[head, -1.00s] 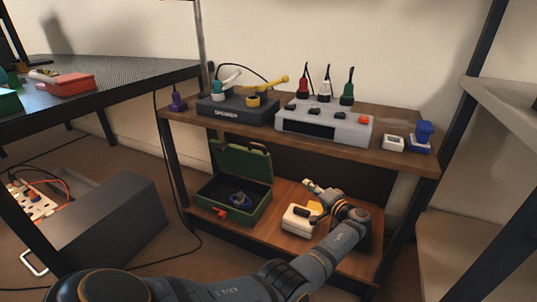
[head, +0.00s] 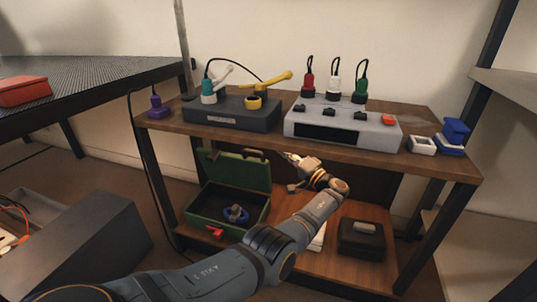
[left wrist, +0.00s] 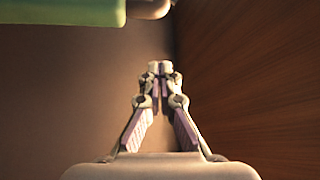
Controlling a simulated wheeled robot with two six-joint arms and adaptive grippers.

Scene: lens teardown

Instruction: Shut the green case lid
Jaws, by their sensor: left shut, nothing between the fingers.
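The green case (head: 228,206) sits open on the lower shelf in the head view. Its lid (head: 240,173) stands up at the back of the case. A blue ring-shaped item (head: 236,214) lies inside, and a red latch (head: 214,232) is on the front. My left gripper (head: 292,158) is to the right of the lid's upper part, under the upper shelf. In the left wrist view my left gripper (left wrist: 160,68) is shut and empty, and a green edge, seemingly the lid (left wrist: 60,12), shows at upper left, apart from the fingertips. My right gripper is in neither view.
The upper shelf (head: 180,124) hangs close above my left gripper and holds a dark station (head: 232,112) and a grey power unit (head: 342,125). A black box (head: 361,238) and a partly hidden white item (head: 318,238) are on the lower shelf, right of the case.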

